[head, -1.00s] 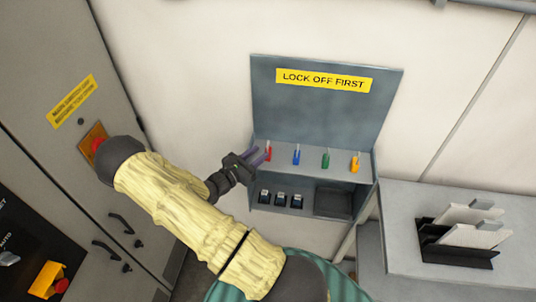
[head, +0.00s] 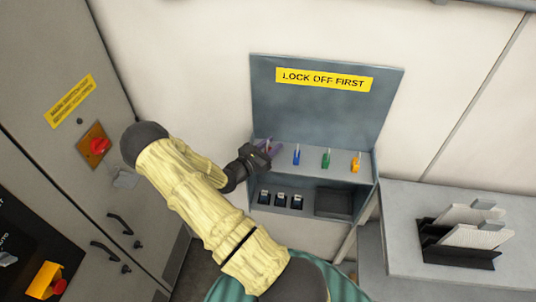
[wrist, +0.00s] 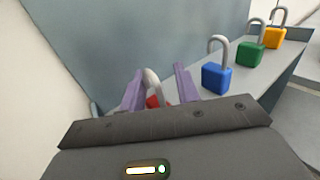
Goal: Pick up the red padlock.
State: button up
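The red padlock (wrist: 153,101) stands on the shelf of the lock-off station at its left end. In the wrist view its steel shackle and a little of its red body show between my two purple fingers; my gripper body hides the rest. My gripper (wrist: 160,88) is open, one finger on each side of the padlock, with a gap on the right. In the head view my gripper (head: 265,147) is over the left end of the shelf and mostly hides the red padlock.
Blue (wrist: 216,78), green (wrist: 250,55) and yellow (wrist: 273,37) padlocks stand in a row to the right. The grey back panel (head: 325,110) rises behind. A cabinet with a red switch (head: 98,146) is at left, a table (head: 400,215) at right.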

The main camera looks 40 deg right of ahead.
jog(key=shift+a, duration=0.1)
dwell(0.3)
grip_shut()
jog(key=shift+r, duration=0.1)
notch_tip(320, 180, up, 10)
jog(key=b, duration=0.4)
dwell(0.3)
dwell(0.5)
